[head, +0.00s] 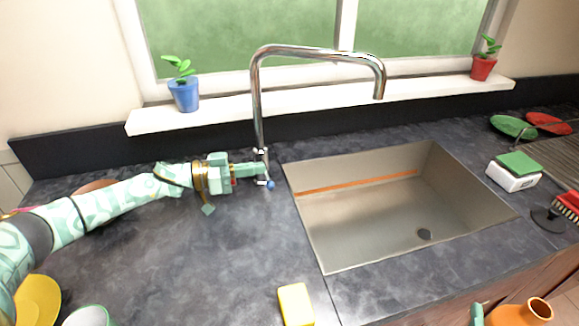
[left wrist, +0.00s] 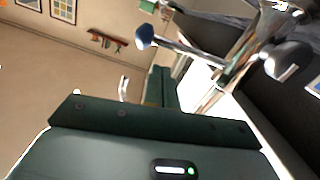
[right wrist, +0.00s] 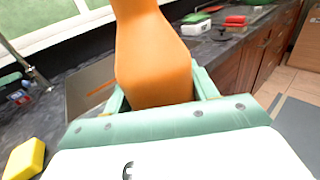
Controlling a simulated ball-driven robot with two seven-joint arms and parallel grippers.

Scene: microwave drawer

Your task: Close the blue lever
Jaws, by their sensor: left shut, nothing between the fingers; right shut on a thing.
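The blue lever (head: 270,185) is a small blue knob on a metal stem at the base of the chrome faucet (head: 256,110). In the left wrist view the blue knob (left wrist: 145,36) and its rod stick out beyond my fingers. My left gripper (head: 262,168) is shut and empty, with its tips at the faucet base just above the knob; I cannot tell if they touch the metal. My right gripper (right wrist: 155,95) is shut on an orange vase (right wrist: 150,50), which also shows at the lower right of the head view (head: 520,313).
The steel sink (head: 370,240) lies right of the faucet. A yellow sponge (head: 296,303) lies on the front counter. A blue pot (head: 184,93) and a red pot (head: 483,67) stand on the sill.

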